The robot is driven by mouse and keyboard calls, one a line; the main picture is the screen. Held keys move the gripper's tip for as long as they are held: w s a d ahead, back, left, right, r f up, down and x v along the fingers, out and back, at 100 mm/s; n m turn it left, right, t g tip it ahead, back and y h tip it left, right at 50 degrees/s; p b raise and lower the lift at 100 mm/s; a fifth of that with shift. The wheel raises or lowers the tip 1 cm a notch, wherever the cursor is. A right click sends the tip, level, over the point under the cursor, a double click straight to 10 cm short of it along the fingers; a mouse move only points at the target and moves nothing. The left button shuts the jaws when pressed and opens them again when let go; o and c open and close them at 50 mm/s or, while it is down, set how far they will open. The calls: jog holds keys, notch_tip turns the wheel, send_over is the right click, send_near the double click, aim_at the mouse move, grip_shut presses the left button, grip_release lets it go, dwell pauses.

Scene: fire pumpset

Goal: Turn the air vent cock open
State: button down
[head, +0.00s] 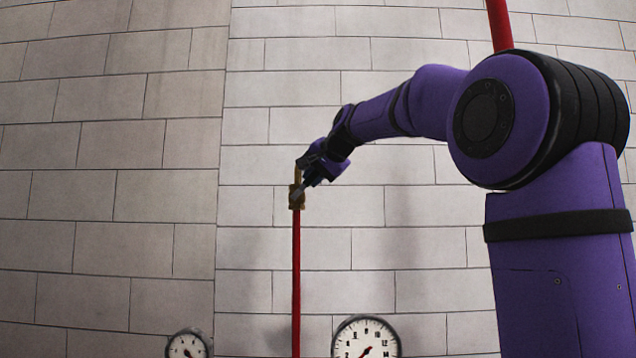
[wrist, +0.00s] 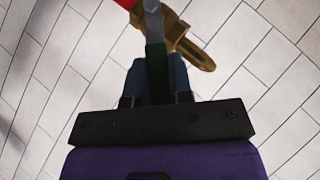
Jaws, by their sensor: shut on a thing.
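The air vent cock (head: 296,198) is a small brass valve on top of a thin upright red pipe (head: 296,270). In the wrist view its brass body (wrist: 172,27) and brass spout (wrist: 197,55) show at the top. Its lever (wrist: 154,25) is a grey metal bar with a green grip (wrist: 157,68). My gripper (head: 308,180) is beside the cock, reaching in from the upper right. In the wrist view my gripper (wrist: 157,64) has its blue fingers shut on the lever's green grip, one on each side. The fingers hide part of the grip.
Two round white gauges, one at the bottom centre (head: 366,340) and one at the bottom left (head: 187,346), stand below the cock. A block wall (head: 130,150) fills the background. Another red pipe (head: 499,25) shows at the top right. The space left of the cock looks clear.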

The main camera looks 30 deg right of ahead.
jog(key=shift+w+a+r+n+g+h, duration=0.45)
jog(key=shift+a+r+n+g+h, duration=0.1)
jog(key=shift+a+n+g+h, duration=0.2)
jog(key=shift+w+a+r+n+g+h, duration=0.25)
jog(key=shift+w+a+n+g+h, duration=0.25)
jog(key=shift+g+h, duration=0.3)
jog(key=shift+w+a+n+g+h, duration=0.45)
jog(key=shift+a+n+g+h, duration=0.35)
jog(key=shift+h, duration=0.35)
jog(key=c, duration=1)
grip_release()
jog(key=shift+r, duration=0.1)
jog(key=v, duration=1.1)
